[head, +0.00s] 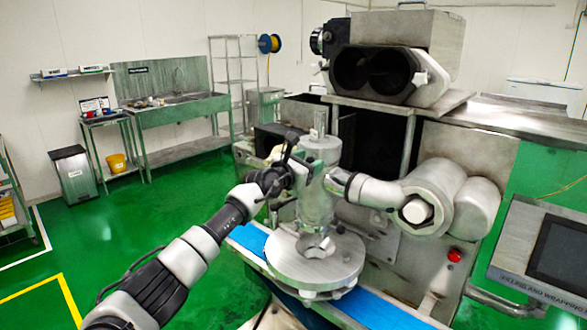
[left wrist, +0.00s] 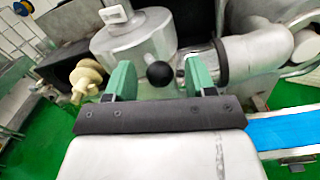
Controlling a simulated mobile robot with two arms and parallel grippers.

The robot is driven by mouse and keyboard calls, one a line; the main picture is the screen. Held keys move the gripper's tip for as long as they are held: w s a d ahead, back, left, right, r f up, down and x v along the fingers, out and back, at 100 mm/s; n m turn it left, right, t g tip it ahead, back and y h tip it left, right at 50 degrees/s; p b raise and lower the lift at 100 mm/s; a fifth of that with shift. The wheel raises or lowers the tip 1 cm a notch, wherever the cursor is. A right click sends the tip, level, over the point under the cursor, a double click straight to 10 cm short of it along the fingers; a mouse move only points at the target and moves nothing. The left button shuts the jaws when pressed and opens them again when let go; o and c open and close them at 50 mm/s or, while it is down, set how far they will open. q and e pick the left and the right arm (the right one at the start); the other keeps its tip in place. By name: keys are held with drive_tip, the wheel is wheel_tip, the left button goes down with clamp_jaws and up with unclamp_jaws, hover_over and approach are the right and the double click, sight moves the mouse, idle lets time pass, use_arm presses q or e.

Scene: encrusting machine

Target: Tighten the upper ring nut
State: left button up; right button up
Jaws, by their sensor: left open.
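The machine's upright grey metal cylinder has a wide round top (head: 320,148), which seems to be the upper ring nut; it also shows in the left wrist view (left wrist: 135,42). My left gripper (head: 299,166) is at the left side of this top and covers part of it in the head view. In the left wrist view its two green fingers (left wrist: 160,82) are apart, with a black ball knob (left wrist: 160,73) between them. I cannot tell whether either finger touches the knob. My right gripper is in neither view.
A grey horizontal pipe (head: 372,191) joins the cylinder from the right. A round metal disc (head: 315,265) lies below, over a blue conveyor belt (head: 375,312). A control screen (head: 550,250) stands at right. Green floor is open at left.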

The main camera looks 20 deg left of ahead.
use_arm(q)
drive_tip(key=b+v, duration=0.1)
drive_tip(key=v, duration=0.8)
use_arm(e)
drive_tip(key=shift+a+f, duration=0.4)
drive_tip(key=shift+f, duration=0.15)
use_arm(q)
drive_tip(key=shift+d, duration=0.15)
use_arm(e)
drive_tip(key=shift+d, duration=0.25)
